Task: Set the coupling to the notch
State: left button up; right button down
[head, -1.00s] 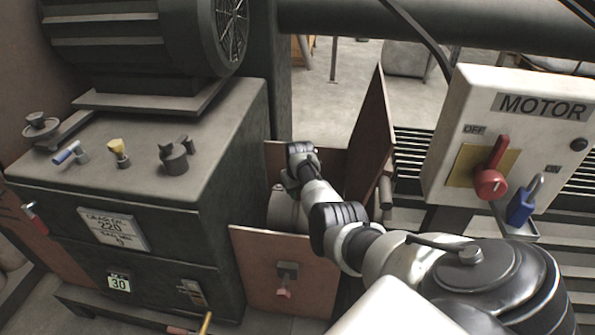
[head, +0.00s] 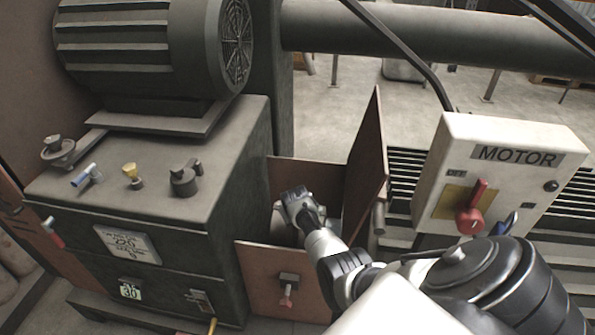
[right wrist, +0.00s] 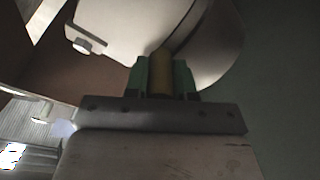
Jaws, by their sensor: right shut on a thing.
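My right gripper (right wrist: 165,76) is shut on a yellow-brown peg (right wrist: 161,78), held upright between its two green fingertips in the right wrist view. Just beyond it is a large pale rounded metal body (right wrist: 215,50), which may be the coupling; a notch cannot be made out. In the head view my right arm reaches down between the brown guard panels, and its end hides most of the grey metal part (head: 281,222) behind it. The fingertips are hidden there. My left gripper is not in view.
A brown panel (head: 368,160) stands upright right of my arm, and a low front panel (head: 285,265) has a latch. The dark gearbox cabinet (head: 150,195) with small parts on top is at left. The MOTOR box (head: 510,145) with a red lever (head: 472,212) is at right.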

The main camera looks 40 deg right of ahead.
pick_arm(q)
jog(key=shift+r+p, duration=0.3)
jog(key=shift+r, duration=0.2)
pick_arm(e)
jog(key=shift+s+a+f+t+h, duration=0.2)
jog(key=shift+s+a+t+h, duration=0.2)
jog(key=shift+a+h, duration=0.1)
jog(key=c, duration=0.9)
grip_release()
jog(key=shift+c, duration=0.2)
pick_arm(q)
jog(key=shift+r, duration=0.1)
